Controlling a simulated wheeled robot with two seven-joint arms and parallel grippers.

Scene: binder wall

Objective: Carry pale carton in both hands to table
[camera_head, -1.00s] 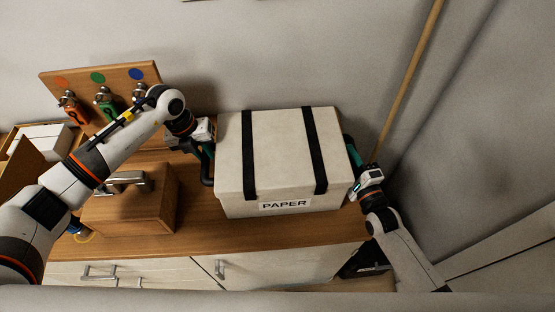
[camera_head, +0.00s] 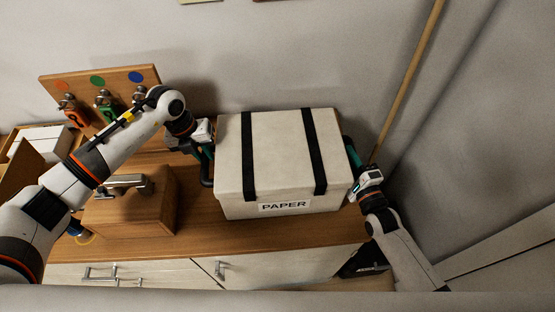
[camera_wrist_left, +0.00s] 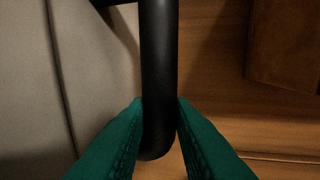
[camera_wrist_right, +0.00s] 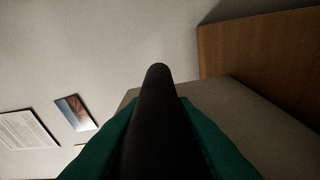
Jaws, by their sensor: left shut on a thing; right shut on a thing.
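The pale carton (camera_head: 278,165) has two dark straps and a PAPER label. It is upright over the wooden counter top; I cannot tell whether its base touches the wood. My left gripper (camera_head: 207,168) is at its left side, shut on a black handle, and the left wrist view shows the green fingers around this handle (camera_wrist_left: 158,75). My right gripper (camera_head: 352,160) is at its right side. In the right wrist view its green fingers are closed around the other black handle (camera_wrist_right: 157,110). The carton's far side and underside are hidden.
The wooden counter (camera_head: 230,236) has bare room in front of the carton. A wooden box (camera_head: 130,208) with a metal handle stands to the left. Behind it is a board with padlocks (camera_head: 100,78). A wooden pole (camera_head: 407,80) leans on the wall at right.

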